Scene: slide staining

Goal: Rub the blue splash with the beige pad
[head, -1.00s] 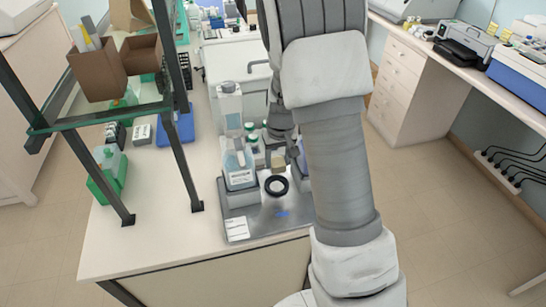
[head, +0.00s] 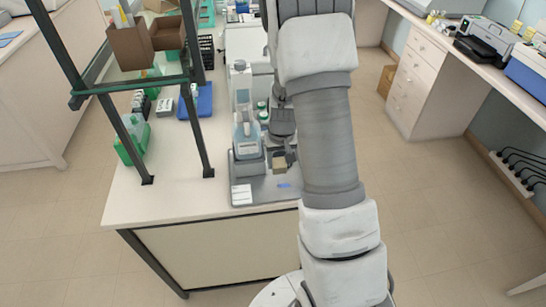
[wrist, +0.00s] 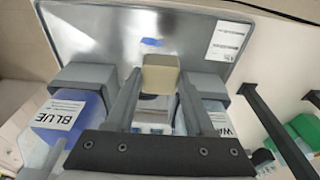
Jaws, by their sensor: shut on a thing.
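The blue splash (head: 284,185) is a small blue mark on the grey metal tray (head: 258,196), near its front. It also shows in the wrist view (wrist: 151,42), just beyond the pad. The beige pad (head: 279,163) is a small block held between the fingertips of my gripper (head: 281,155). In the wrist view the pad (wrist: 161,75) sits at the tips of both fingers, and my gripper (wrist: 160,88) is shut on it. The pad is apart from the splash in both views and seems to be above the tray.
A clear bottle (head: 246,135) stands in a grey holder left of my gripper. A bottle labelled BLUE (wrist: 60,115) stands on the other side. A white label card (head: 241,195) lies at the tray's left front. A dark-framed shelf (head: 135,85) stands further left. The tray's front is mostly clear.

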